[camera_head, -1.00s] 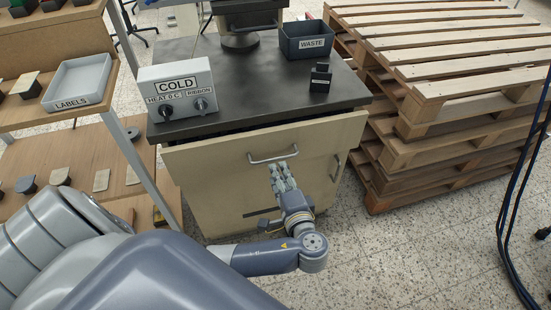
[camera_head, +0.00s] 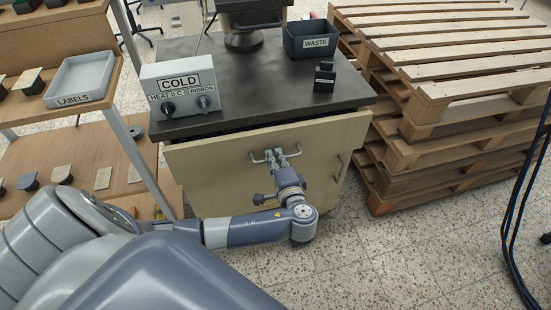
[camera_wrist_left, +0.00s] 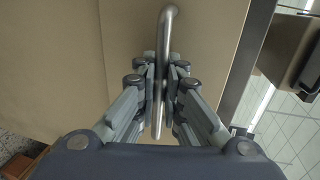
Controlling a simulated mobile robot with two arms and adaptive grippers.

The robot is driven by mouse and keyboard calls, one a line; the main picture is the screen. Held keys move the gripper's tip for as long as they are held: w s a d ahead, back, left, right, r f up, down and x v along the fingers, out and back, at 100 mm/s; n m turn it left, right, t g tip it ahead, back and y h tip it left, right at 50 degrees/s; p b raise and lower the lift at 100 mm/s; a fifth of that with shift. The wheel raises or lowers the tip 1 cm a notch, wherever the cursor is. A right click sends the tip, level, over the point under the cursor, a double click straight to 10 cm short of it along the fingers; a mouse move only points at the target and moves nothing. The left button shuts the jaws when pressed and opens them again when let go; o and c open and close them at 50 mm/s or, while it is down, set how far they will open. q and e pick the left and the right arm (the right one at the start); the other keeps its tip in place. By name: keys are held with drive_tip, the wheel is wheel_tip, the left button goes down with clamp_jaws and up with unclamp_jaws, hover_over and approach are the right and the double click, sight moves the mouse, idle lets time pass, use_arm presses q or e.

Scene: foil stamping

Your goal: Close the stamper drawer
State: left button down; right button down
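The stamper drawer has a cream front (camera_head: 210,165) below the dark top of the stamping cabinet. A dark gap shows between the drawer front's upper edge and the cabinet top. The metal drawer handle (camera_head: 256,157) is a bar on the upper part of the front. My left gripper (camera_head: 275,153) is at the handle. In the left wrist view the handle (camera_wrist_left: 168,25) runs between the two fingers of my left gripper (camera_wrist_left: 162,70), which are closed in on it from both sides. The fingers hide part of the bar. My right gripper is not in view.
The cabinet top (camera_head: 262,103) carries a control box (camera_head: 180,97) marked COLD and a WASTE bin (camera_head: 311,43). A wooden shelf (camera_head: 75,150) stands at the left and stacked pallets (camera_head: 440,130) at the right. The floor (camera_head: 390,255) in front is clear at the right.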

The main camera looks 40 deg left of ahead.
sight(272, 149)
use_arm(q)
drive_tip(key=shift+r+x, duration=0.2)
drive_tip(key=shift+x, duration=0.65)
drive_tip(key=shift+r+x, duration=0.15)
drive_tip(key=shift+x, duration=0.7)
drive_tip(key=shift+w+a, duration=0.3)
drive_tip(key=shift+a, duration=0.05)
drive_tip(key=c, duration=1.7)
unclamp_jaws()
drive_tip(key=v, duration=1.2)
drive_tip(key=shift+f, duration=0.1)
